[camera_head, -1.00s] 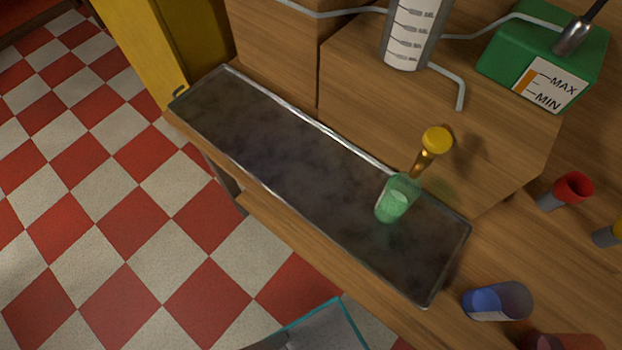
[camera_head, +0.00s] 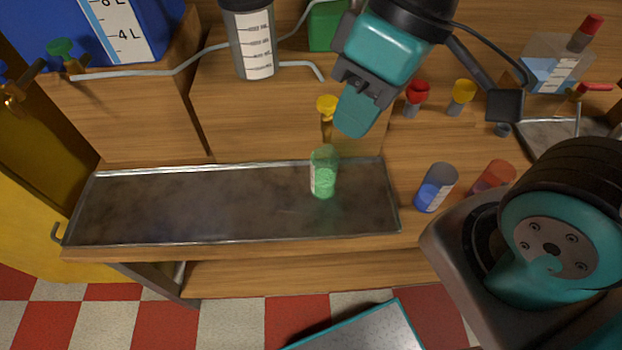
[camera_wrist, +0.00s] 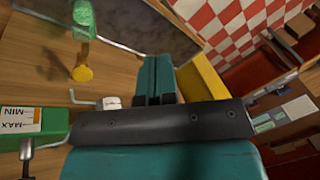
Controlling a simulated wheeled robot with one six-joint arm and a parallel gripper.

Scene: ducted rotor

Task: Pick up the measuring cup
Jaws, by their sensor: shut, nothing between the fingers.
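A green see-through measuring cup (camera_head: 323,172) stands upright on the right part of a dark metal tray (camera_head: 150,205). It shows at the upper left of the wrist view (camera_wrist: 84,17). My gripper (camera_head: 352,118) is shut and empty. In the head view it appears above and slightly right of the green cup, apart from it, pointing down. In the wrist view the closed teal fingers (camera_wrist: 153,75) are to the right of the cup. A blue cup (camera_head: 436,187) and a red cup (camera_head: 493,178) stand on the wood to the right of the tray.
A yellow-topped valve (camera_head: 327,105) rises just behind the green cup. Red (camera_head: 417,92) and yellow (camera_head: 462,92) knobs stand behind the blue cup. A graduated cylinder (camera_head: 252,40) with pipes is at the back. The tray's left part is bare.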

